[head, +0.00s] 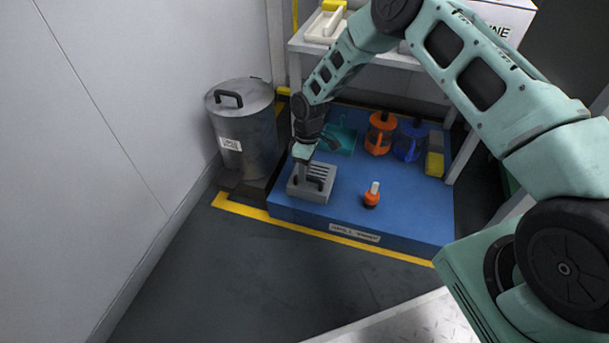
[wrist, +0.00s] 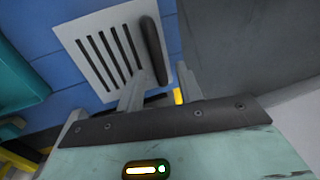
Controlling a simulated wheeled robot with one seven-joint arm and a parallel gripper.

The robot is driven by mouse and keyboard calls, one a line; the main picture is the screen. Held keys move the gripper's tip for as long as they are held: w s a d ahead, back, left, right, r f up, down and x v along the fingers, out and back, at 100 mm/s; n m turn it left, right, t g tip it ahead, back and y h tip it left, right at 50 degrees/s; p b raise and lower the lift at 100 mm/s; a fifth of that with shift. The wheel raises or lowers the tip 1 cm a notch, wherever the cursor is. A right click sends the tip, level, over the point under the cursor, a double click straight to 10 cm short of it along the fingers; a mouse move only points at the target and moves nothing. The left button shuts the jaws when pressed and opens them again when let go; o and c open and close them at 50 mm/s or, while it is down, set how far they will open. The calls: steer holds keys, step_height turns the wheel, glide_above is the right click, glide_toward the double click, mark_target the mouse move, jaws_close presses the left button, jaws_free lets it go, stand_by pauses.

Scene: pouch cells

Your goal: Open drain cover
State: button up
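The drain cover (head: 321,171) is a light grey slotted plate with a black bar handle (head: 316,183), on top of a grey box (head: 308,194) at the left front of the blue platform. It looks closed and flat. My gripper (head: 304,170) is right above the cover's left side, pointing down. In the wrist view, the drain cover (wrist: 92,50) fills the upper left, and its handle (wrist: 153,50) runs along its right edge. The two fingers of my gripper (wrist: 160,74) are apart, with the near end of the handle between them. I cannot tell whether either finger touches it.
The blue platform (head: 400,215) also holds an orange-and-white bottle (head: 372,196), an orange lantern-like item (head: 379,134), a blue one (head: 409,142), a teal dustpan-like item (head: 341,138) and a yellow-grey block (head: 435,160). A lidded metal bin (head: 243,130) stands close on the left.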

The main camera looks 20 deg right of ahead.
steer(key=shift+f, duration=0.35)
jaws_close()
steer(key=shift+r, duration=0.1)
